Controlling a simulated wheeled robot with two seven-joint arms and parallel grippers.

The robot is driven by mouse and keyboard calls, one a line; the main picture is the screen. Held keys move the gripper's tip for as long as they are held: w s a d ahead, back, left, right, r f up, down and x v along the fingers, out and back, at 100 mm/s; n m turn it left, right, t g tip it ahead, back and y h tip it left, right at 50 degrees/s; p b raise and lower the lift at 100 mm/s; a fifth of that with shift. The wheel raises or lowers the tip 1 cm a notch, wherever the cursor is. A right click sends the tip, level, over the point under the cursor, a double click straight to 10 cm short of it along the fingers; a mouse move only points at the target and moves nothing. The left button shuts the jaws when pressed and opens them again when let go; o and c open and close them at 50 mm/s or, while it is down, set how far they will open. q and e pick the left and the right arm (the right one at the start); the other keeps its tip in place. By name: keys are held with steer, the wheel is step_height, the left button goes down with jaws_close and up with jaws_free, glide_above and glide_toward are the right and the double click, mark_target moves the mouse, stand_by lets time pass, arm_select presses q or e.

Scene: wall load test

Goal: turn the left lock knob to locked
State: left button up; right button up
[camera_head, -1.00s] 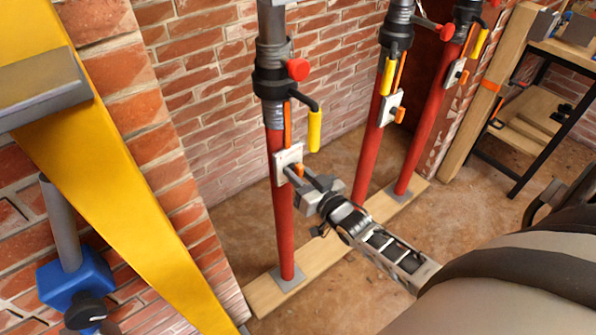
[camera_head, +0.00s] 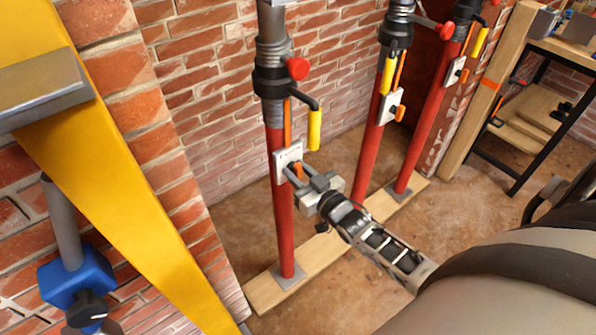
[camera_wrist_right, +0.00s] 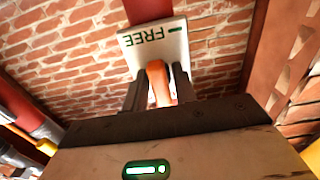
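The left red prop (camera_head: 281,225) stands nearest, with a white lock plate (camera_head: 284,157) on its front. The orange left lock knob (camera_head: 298,169) sticks out from this plate. My right gripper (camera_head: 297,174) reaches it from the lower right. In the right wrist view the knob (camera_wrist_right: 158,83) lies between my two dark fingers (camera_wrist_right: 158,90), which appear shut on its sides. Behind it the white plate (camera_wrist_right: 150,44) reads "FREE", slightly tilted. The knob's base is partly hidden. My left gripper does not show clearly in either view.
A yellow-handled crank (camera_head: 314,130) and red knob (camera_head: 298,68) sit just above the lock plate. Two more red props (camera_head: 371,150) (camera_head: 424,130) stand to the right on a wooden sill (camera_head: 320,255). A yellow beam (camera_head: 130,205) crosses the left side. Brick wall stands behind.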

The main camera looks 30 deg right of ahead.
steer(key=shift+o, duration=0.4)
steer(key=shift+s, duration=0.1)
steer(key=s+d, duration=0.1)
steer(key=s, duration=1.4)
steer(key=shift+s+d, duration=0.15)
steer(key=shift+s, duration=0.25)
steer(key=a+f+g, duration=0.1)
steer(key=a+g, duration=0.6)
steer(key=s+a+r+n+g+h, duration=0.1)
steer(key=s+a+r+g, duration=0.1)
steer(key=s+g, duration=0.25)
steer(key=s+a+r+g, duration=0.2)
steer(key=s+r+g, duration=0.1)
steer(key=s, duration=0.2)
steer(key=w+a+f+t+y, duration=0.2)
steer(key=w+a+f+t, duration=0.3)
steer(key=w+f+t, duration=0.1)
steer(key=shift+a+f+n+t+y, duration=0.15)
steer(key=shift+f+n+t+y, duration=0.2)
steer(key=shift+f, duration=0.55)
